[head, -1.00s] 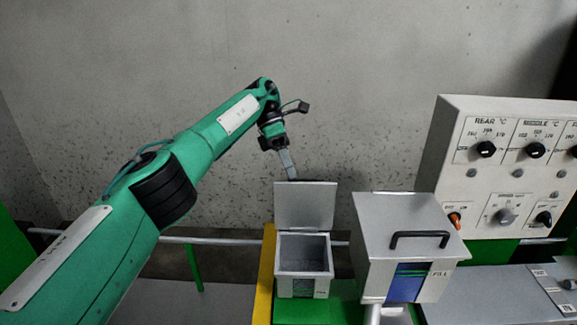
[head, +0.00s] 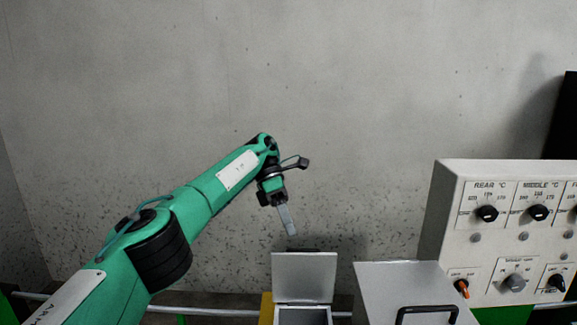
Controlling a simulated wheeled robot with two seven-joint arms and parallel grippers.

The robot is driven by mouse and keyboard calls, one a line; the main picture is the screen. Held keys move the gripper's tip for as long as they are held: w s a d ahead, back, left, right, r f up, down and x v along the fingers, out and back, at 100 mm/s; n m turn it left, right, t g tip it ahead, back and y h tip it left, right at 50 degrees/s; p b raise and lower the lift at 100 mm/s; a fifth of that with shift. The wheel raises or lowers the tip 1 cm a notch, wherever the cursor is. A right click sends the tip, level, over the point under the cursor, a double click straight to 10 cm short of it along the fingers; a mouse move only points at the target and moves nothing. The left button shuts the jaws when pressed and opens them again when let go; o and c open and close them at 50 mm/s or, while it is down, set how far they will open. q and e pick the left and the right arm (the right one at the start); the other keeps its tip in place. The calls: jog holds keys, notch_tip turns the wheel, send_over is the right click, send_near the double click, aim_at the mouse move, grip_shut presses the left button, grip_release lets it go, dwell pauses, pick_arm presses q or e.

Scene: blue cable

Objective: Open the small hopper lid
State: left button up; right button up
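The small hopper (head: 303,316) is at the bottom of the head view, cut off by the lower edge. Its grey lid (head: 304,277) stands raised upright at the back, leaving the top of the box open. A dark handle strip shows at the lid's top edge. My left gripper (head: 291,234) hangs just above and behind the lid's top edge, with a small gap seen between them. Its fingers look like one narrow grey bar, so I cannot tell whether they are open or shut. My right gripper is out of view.
A larger hopper with a closed grey lid (head: 398,289) and black handle (head: 427,314) stands to the right. Beyond it is a control panel (head: 450,210) with several knobs. A concrete wall (head: 330,100) is behind.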

pick_arm(q)
notch_tip(320, 180, up, 17)
jog(key=s+p, duration=0.1)
jog(key=p, duration=0.7)
jog(key=shift+f+p, duration=0.2)
jog(key=shift+p, duration=0.2)
jog(key=shift+s, duration=0.1)
